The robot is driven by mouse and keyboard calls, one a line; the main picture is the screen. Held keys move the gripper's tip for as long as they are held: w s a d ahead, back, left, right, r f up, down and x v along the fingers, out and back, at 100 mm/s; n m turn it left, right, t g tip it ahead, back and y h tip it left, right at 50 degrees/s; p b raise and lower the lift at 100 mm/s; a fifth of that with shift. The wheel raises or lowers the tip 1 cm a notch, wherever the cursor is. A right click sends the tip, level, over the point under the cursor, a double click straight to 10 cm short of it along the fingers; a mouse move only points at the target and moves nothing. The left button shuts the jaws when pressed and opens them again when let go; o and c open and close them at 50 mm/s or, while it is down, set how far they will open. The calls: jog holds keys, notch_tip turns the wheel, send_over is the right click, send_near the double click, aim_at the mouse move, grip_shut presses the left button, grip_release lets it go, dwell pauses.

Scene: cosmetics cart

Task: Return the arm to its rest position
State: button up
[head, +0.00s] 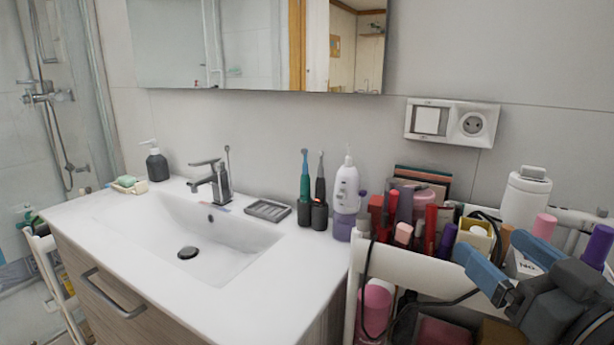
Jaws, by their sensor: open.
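My gripper (489,245) is at the lower right of the head view, over the cosmetics cart (400,268). Its two blue fingers are apart and point up and to the left, toward the crowded bottles. I see nothing held between the fingers. The dark gripper body and wrist are at the lower right corner, and the rest of my arm is out of the frame.
The cart holds several red, pink and purple containers, with a white bottle (526,198) and a purple-capped item (597,246) close to my gripper. A white pump bottle (346,190) and toothbrushes (304,175) stand by the sink (205,240). The counter's front is clear.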

jog(key=s+a+f+m+g+h+b, duration=0.1)
jog(key=s+a+f+m+h, duration=0.2)
jog(key=s+f, duration=0.55)
jog(key=s+a+f+m+g+h+b, duration=0.1)
jog(key=s+a+f+m+h, duration=0.2)
jog(key=s+f, duration=0.5)
jog(key=s+d+f+n+g+y, duration=0.1)
jog(key=s+f, duration=0.1)
jog(key=s, duration=0.7)
jog(key=s+d+f+n+y+b, duration=0.1)
jog(key=s+f+n, duration=0.1)
jog(key=s, duration=0.8)
jog(key=shift+s+f+g, duration=0.3)
jog(key=shift+f+g, duration=0.1)
jog(key=shift+f, duration=0.05)
